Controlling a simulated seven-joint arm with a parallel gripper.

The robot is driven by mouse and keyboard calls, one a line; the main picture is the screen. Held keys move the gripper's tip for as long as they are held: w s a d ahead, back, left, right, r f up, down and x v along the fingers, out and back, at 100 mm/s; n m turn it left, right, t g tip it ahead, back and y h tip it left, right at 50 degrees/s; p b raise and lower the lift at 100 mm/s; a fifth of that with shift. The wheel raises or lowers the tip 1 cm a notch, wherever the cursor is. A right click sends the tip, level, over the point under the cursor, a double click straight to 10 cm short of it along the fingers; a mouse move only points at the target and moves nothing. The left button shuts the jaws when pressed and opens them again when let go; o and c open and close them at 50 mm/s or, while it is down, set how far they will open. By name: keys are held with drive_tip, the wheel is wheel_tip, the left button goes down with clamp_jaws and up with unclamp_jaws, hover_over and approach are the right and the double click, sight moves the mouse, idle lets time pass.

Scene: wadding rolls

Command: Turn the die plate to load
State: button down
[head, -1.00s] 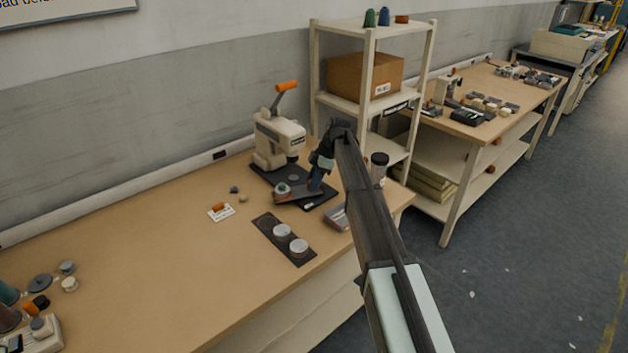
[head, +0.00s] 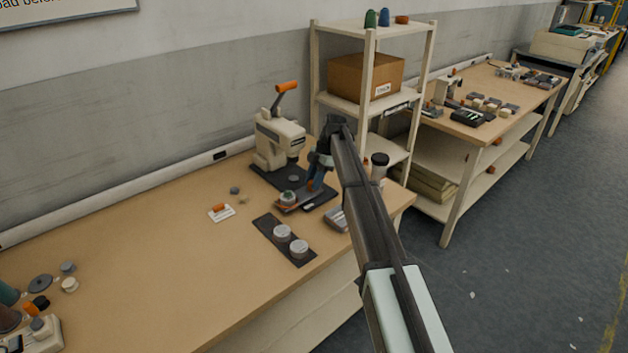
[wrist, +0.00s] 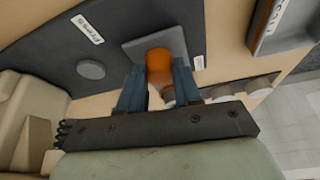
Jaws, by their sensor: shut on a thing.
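The press (head: 281,140) stands at the back of the bench, its orange lever raised, on a dark base plate (head: 262,172). The grey die plate (head: 287,208) lies over the front part of that base, with a round light-topped die (head: 289,197) at its left end. In the wrist view, the die plate (wrist: 136,48) carries an upright orange knob (wrist: 159,64). My gripper (head: 311,186) has its blue fingers closed on this knob; it also shows in the wrist view (wrist: 160,78). The fingers and arm hide part of the plate in the head view.
A dark strip (head: 272,246) with two round light pieces lies in front of the base.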

idle(0.6)
drive_tip(key=c, duration=0.8)
unclamp_jaws()
drive_tip(key=shift+r, duration=0.1)
drive_tip(key=v, duration=1.3)
drive_tip(key=shift+w+d+r, duration=0.1)
drive_tip(key=shift+d+r, duration=0.05)
drive_tip(key=shift+r, duration=0.1)
